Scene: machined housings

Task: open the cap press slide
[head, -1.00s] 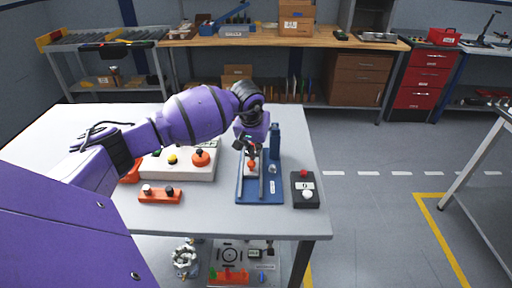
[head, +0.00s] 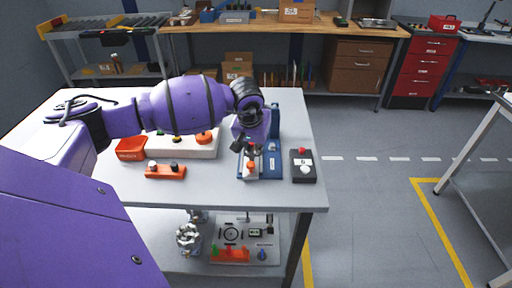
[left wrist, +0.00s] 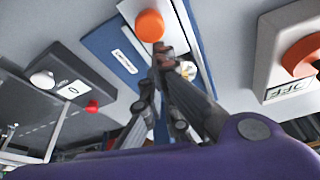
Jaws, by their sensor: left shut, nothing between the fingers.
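The cap press has a blue base (head: 272,172) near the right end of the white table, with a blue upright (head: 275,125) at its back. Its pale slide carries an orange knob (head: 250,167), which stands near the front end of the base. The knob also shows at the top of the left wrist view (left wrist: 149,26). My left gripper (head: 246,148) is just behind the knob, pointing down over the press. In the left wrist view its fingertips (left wrist: 163,52) are together and empty, close to the knob; I cannot tell whether they touch it. My right gripper is out of view.
A black box with a red and a white button (head: 303,166) stands right of the press. Left are a white control box with an orange button (head: 204,138), an orange two-button bar (head: 165,171) and a red bin (head: 130,149). The lower shelf (head: 222,258) holds fixtures.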

